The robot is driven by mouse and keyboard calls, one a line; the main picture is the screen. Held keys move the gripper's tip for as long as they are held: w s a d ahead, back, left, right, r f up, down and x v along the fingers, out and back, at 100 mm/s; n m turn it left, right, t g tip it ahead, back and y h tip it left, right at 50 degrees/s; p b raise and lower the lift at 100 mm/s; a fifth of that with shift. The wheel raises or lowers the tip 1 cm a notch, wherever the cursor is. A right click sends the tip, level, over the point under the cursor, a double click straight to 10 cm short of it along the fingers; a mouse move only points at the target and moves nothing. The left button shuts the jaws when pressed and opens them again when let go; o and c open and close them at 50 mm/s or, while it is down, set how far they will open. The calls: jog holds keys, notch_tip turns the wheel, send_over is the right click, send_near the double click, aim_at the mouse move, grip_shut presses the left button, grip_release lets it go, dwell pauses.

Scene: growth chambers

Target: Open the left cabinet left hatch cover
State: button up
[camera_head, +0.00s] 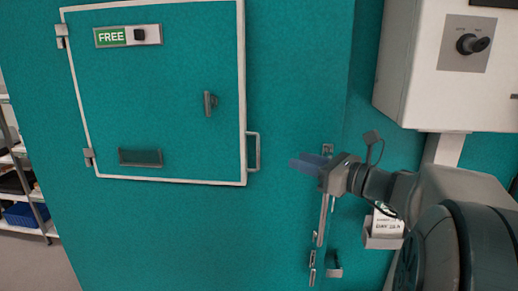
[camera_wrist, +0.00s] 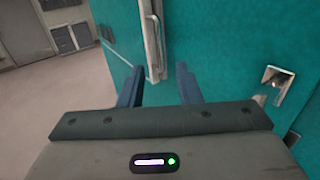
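The teal hatch cover (camera_head: 175,75) has a white frame and sits flush in the teal cabinet wall, looking closed. Its hinges are on the left side. A metal bar handle (camera_head: 257,151) stands at its lower right edge. My gripper (camera_head: 303,164) has blue fingers and is to the right of the handle, slightly lower in the picture, apart from it. In the wrist view, my gripper's fingers (camera_wrist: 158,78) are spread with nothing between them. A metal bar handle (camera_wrist: 152,42) shows just beyond the fingertips, roughly centred between them.
A white control box (camera_head: 445,70) with a knob hangs at the upper right. Metal latch hardware (camera_head: 312,268) runs down the cabinet edge below my gripper. Shelving (camera_head: 18,180) with a blue bin stands at far left. Open floor (camera_wrist: 50,95) lies left in the wrist view.

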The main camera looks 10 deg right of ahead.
jog(key=p+x, duration=0.1)
jog(key=x, duration=1.1)
jog(key=shift+p, duration=0.4)
jog(key=shift+s, duration=0.1)
grip_shut()
